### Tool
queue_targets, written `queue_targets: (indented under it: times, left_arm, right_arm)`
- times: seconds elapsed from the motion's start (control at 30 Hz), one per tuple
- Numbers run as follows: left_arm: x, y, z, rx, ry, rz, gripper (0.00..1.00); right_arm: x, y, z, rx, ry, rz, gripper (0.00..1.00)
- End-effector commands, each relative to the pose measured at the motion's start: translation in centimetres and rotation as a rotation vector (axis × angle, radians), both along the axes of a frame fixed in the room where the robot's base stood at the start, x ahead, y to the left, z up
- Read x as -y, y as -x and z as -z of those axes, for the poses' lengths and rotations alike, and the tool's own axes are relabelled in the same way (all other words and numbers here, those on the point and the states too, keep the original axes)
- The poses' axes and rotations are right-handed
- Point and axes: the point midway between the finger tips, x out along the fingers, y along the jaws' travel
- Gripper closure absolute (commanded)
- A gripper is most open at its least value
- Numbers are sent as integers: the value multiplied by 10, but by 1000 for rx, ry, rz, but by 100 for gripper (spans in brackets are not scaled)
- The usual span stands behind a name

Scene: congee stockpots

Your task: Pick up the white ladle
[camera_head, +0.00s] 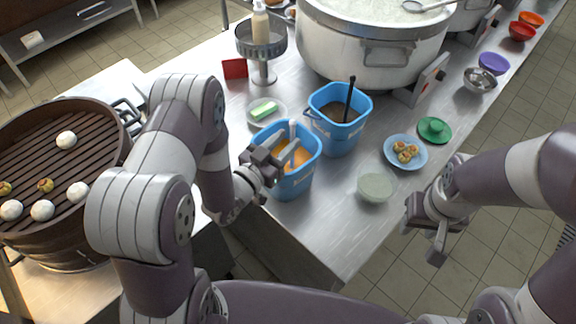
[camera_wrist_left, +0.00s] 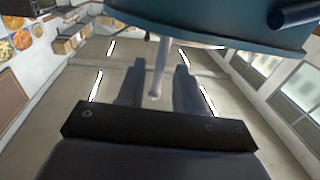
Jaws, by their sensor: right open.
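The white ladle (camera_head: 292,131) stands in the front blue bucket (camera_head: 296,182) of orange contents, its handle rising above the rim. In the left wrist view the pale handle (camera_wrist_left: 161,68) lies between my two fingers, with a small gap at each side. My left gripper (camera_head: 287,152) is open at the bucket's rim, around the handle; it also shows in the left wrist view (camera_wrist_left: 158,88). The ladle's bowl is hidden in the bucket. My right gripper (camera_head: 437,240) is open and empty, off the counter's right edge.
A second blue bucket (camera_head: 346,137) with a black handle (camera_head: 349,92) stands just behind. A pale green bowl (camera_head: 375,187), a blue plate of dumplings (camera_head: 390,158) and a green lid (camera_head: 434,130) lie to the right. A large stockpot (camera_head: 350,62) stands behind, a brown steamer (camera_head: 55,235) at left.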

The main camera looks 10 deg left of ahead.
Motion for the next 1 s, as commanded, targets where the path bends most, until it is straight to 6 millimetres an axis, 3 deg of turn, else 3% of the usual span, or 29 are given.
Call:
queue_targets:
  times: [0.03,0.17,0.4,0.53,0.87,1.0]
  left_arm:
    - [5,-9,-6,1,0,4,64]
    - [13,-26,-2,0,-1,1,64]
    - [14,-29,0,-1,0,-1,64]
    - [14,-29,0,-1,0,-1,100]
    - [14,-29,-3,0,-1,-1,100]
    - [14,-29,-19,4,0,-1,100]
  right_arm:
    - [0,0,-10,0,0,0,57]
    - [0,0,-12,0,0,0,57]
    - [0,0,-11,0,0,0,57]
    - [0,0,-11,0,0,0,57]
    - [0,0,-11,0,0,0,57]
    - [0,0,-10,0,0,0,57]
